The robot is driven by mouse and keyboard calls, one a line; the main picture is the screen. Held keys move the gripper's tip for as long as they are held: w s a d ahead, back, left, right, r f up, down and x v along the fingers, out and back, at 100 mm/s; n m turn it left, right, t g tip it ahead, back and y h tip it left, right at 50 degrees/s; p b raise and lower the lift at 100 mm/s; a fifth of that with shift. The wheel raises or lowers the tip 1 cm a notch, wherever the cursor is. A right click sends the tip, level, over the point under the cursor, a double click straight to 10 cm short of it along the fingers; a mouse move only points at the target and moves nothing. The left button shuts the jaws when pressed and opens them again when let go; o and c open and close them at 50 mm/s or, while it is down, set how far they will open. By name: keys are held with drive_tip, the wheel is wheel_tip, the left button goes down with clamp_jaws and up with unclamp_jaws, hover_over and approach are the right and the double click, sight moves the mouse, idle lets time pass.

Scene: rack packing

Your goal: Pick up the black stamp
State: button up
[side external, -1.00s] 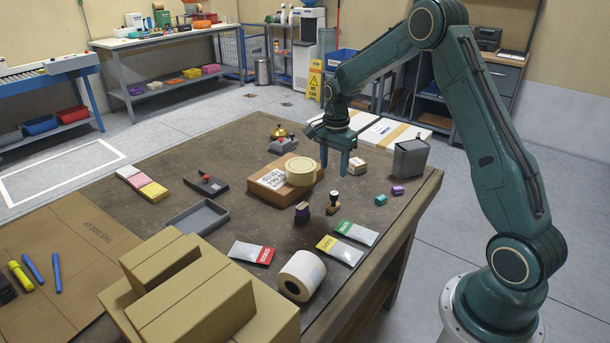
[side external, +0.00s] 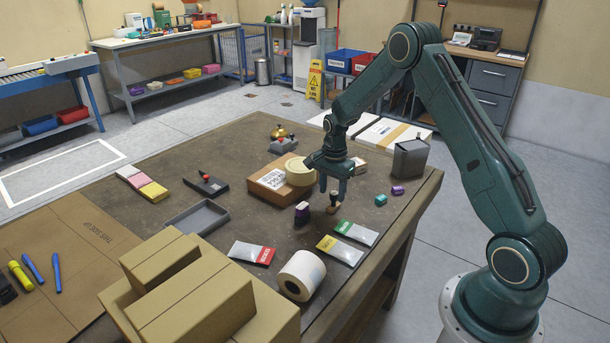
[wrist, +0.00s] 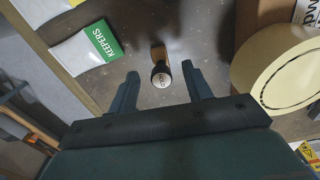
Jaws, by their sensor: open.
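The black stamp (side external: 333,199) stands upright on the table, with a black round handle and a wooden base. My gripper (side external: 334,187) is open just above and around its handle in the side view, partly covering it. In the wrist view the stamp (wrist: 161,76) sits between and a little beyond the tips of my open gripper (wrist: 160,76). Nothing is held. I cannot tell from the side view whether a finger touches it.
A small carton (side external: 268,184) with a tape roll (side external: 299,172) lies behind left. Green (side external: 356,232) and yellow (side external: 340,250) packets lie in front. A grey box (side external: 410,158) stands at the right edge.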

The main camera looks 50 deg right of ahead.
sight(332, 195)
drive_tip(key=shift+f, duration=0.1)
drive_tip(key=shift+f, duration=2.55)
drive_tip(key=c, duration=1.1)
